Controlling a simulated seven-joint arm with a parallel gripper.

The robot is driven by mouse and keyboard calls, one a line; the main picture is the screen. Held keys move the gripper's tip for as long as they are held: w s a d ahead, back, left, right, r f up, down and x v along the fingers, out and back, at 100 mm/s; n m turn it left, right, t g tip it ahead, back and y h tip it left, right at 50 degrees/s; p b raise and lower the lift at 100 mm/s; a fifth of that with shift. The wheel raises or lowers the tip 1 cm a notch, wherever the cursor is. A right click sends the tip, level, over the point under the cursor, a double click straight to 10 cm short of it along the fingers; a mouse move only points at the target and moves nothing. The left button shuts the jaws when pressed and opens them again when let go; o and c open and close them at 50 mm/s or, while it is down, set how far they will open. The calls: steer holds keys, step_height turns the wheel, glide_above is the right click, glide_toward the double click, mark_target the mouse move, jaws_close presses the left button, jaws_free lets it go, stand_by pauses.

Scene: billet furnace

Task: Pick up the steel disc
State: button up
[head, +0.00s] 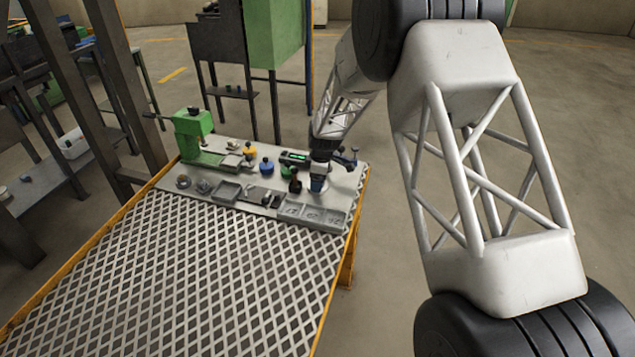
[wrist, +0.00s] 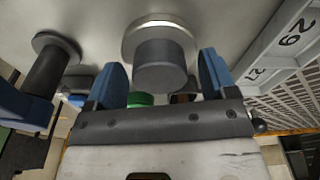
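In the wrist view, a round disc (wrist: 131,36) with a shiny silver rim and a grey cylindrical knob (wrist: 161,66) sits on the pale board. It looks like the steel disc. My gripper (wrist: 163,78) has its two blue fingers apart, one on each side of the knob. A gap shows on both sides, so the fingers do not appear to touch it. In the head view my gripper (head: 318,186) is low over the right part of the board, and the disc is hidden behind it or too small to make out.
A grey tray with numbered compartments (head: 301,212) lies close in front of my gripper. A dark red knobbed piece (head: 295,186), a blue one (head: 266,167) and a blue clamp-like part (head: 346,159) stand nearby. A green machine (head: 193,134) is at the left. The grating (head: 190,265) is clear.

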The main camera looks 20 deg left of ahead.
steer(key=c, duration=1.2)
steer(key=shift+c, duration=0.2)
steer(key=shift+r, duration=0.15)
steer(key=shift+r, duration=0.75)
step_height(320, 180, up, 2)
steer(key=shift+r, duration=0.1)
steer(key=s+d, duration=0.2)
steer(key=s, duration=0.2)
steer(key=s+d, duration=0.3)
steer(key=s, duration=0.2)
steer(key=s+d+r, duration=0.1)
steer(key=s+d, duration=0.2)
steer(key=s, duration=0.2)
steer(key=shift+w, duration=0.15)
